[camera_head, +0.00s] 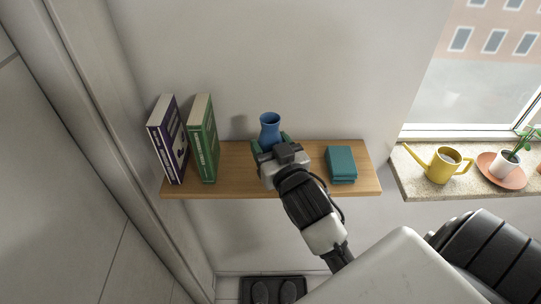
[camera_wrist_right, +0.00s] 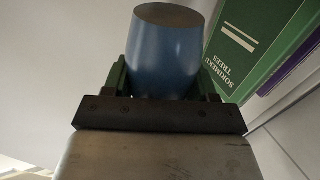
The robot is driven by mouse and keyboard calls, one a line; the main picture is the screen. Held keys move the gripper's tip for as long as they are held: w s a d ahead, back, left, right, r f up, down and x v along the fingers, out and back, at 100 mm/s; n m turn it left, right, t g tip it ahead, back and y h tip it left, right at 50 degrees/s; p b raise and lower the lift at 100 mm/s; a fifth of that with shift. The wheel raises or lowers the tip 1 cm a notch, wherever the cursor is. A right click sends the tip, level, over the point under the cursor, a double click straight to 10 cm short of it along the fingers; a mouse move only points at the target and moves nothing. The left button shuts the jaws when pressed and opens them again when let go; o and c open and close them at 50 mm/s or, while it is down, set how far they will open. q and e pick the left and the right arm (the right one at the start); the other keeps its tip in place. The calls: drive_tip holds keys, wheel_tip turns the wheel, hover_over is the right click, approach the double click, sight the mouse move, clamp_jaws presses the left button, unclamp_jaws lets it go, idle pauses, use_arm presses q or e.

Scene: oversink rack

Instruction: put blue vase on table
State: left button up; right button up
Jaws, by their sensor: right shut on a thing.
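The blue vase (camera_head: 270,128) is upright with its open mouth up, above or at the middle of the wooden wall shelf. My right gripper (camera_head: 270,146) is shut on the vase, with green fingers on either side of its body. In the right wrist view, the vase (camera_wrist_right: 166,55) stands between the fingers of my right gripper (camera_wrist_right: 164,85), and a dark flat end, apparently its underside, shows clear of any surface. In the head view the gripper hides the vase's lower part. No table is in view. My left gripper is not in view.
The wooden shelf (camera_head: 230,190) holds a purple book (camera_head: 170,140) and a green book (camera_head: 204,140) upright at left, and a teal box-like object (camera_head: 341,164) at right. A stone sill (camera_head: 420,188) holds a yellow watering can (camera_head: 440,168) and a potted plant (camera_head: 504,163).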

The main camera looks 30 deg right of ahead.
drive_tip(key=shift+s+f, duration=0.1)
drive_tip(key=shift+f, duration=1.55)
drive_tip(key=shift+f, duration=0.15)
drive_tip(key=o, duration=1.1)
